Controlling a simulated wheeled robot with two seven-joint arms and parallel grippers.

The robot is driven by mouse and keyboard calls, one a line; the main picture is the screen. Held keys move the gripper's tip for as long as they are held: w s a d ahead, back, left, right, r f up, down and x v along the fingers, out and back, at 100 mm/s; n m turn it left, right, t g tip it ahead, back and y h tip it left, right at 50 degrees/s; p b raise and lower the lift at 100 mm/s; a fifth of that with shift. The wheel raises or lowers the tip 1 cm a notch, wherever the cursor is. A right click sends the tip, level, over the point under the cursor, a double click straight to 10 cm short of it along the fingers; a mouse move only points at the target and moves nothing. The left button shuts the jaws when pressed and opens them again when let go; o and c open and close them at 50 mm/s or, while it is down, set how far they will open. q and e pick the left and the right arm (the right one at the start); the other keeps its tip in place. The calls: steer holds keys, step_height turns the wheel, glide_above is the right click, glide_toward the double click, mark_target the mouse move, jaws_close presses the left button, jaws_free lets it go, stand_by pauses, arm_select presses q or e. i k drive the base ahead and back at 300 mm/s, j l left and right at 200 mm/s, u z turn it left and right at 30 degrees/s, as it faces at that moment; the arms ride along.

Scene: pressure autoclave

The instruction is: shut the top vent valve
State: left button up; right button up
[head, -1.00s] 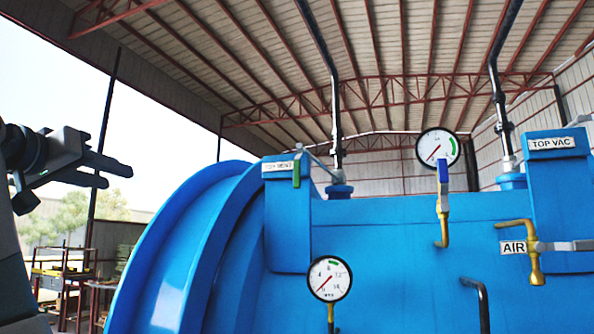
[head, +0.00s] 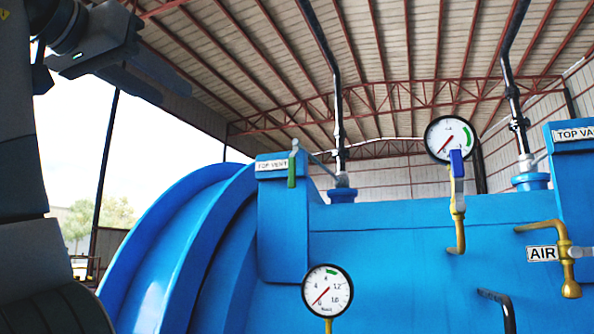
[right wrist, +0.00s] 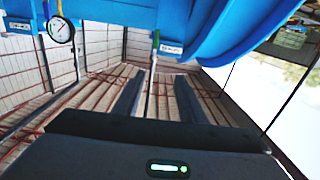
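The top vent valve shows as a green-gripped handle (head: 292,168) hanging upright beside the "TOP VENT" label (head: 272,166) on the blue autoclave (head: 395,225). A grey rod runs from it toward a dark vertical pipe (head: 338,130). The green handle also shows in the right wrist view (right wrist: 155,40), upside down, beyond the fingertips. My right gripper (head: 166,87) is at upper left in the head view, above and left of the handle and apart from it. Its two fingers (right wrist: 158,78) are spread with nothing between them in the wrist view. My left gripper is out of view.
A gauge (head: 449,139) and a blue-gripped valve handle (head: 456,163) stand right of the top vent. A brass AIR valve (head: 566,262) is at far right. Another gauge (head: 327,290) is below. The big blue flange (head: 170,240) curves at left. Open air lies above the vessel.

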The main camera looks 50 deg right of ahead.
mark_target(292, 160)
steer(key=i+l, duration=0.1)
steer(key=l, duration=0.3)
steer(key=i+l, duration=0.1)
steer(key=l, duration=0.25)
steer(key=i+l, duration=0.1)
steer(key=l, duration=0.3)
steer(key=i+l, duration=0.15)
steer(key=l, duration=0.25)
